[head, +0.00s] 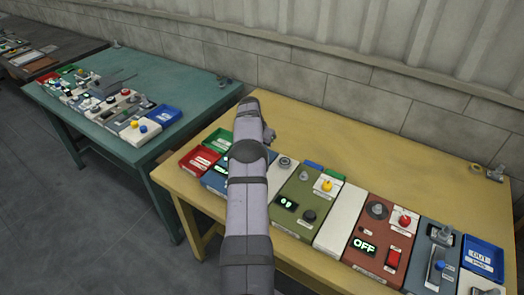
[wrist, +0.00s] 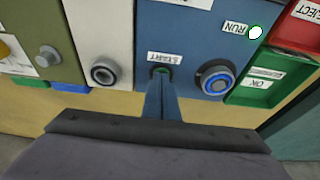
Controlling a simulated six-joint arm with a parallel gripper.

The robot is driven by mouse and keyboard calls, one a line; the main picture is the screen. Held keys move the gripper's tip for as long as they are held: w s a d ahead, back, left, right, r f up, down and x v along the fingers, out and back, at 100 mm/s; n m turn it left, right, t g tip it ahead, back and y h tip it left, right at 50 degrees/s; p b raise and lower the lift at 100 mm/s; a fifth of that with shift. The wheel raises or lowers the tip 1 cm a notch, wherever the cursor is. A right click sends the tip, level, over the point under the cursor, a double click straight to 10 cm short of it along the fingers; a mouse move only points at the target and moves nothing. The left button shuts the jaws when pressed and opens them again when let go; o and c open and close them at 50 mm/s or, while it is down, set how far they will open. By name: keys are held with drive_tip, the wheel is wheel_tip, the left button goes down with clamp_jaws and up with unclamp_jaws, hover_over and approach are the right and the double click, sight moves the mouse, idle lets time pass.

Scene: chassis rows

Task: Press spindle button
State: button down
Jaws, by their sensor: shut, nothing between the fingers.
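No label reading "spindle" is legible, so I cannot tell for certain which button it names. In the wrist view a blue panel (wrist: 190,30) carries a small green button (wrist: 161,71) under a START label, and a dark round button with a glowing blue ring (wrist: 214,80). My gripper (wrist: 160,84) is shut and empty, its fingertips right at the green button, partly covering it. I cannot tell whether they touch it. In the head view my arm hides the gripper and most of the blue panel (head: 214,178).
A white panel with a grey round knob (wrist: 103,70) and an olive panel (wrist: 45,25) lie left of the blue one. Red and green trays (wrist: 262,88) lie to its right. A teal table (head: 60,110) stands left.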

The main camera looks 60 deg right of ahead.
wheel_tip(320, 180, up, 4)
drive_tip(key=shift+r+p, duration=0.15)
drive_tip(key=shift+p, duration=1)
drive_tip(key=shift+a+r+b, duration=0.25)
drive_tip(key=shift+b, duration=0.55)
drive_tip(key=b+v, duration=0.2)
drive_tip(key=v, duration=0.6)
drive_tip(key=shift+r, duration=0.4)
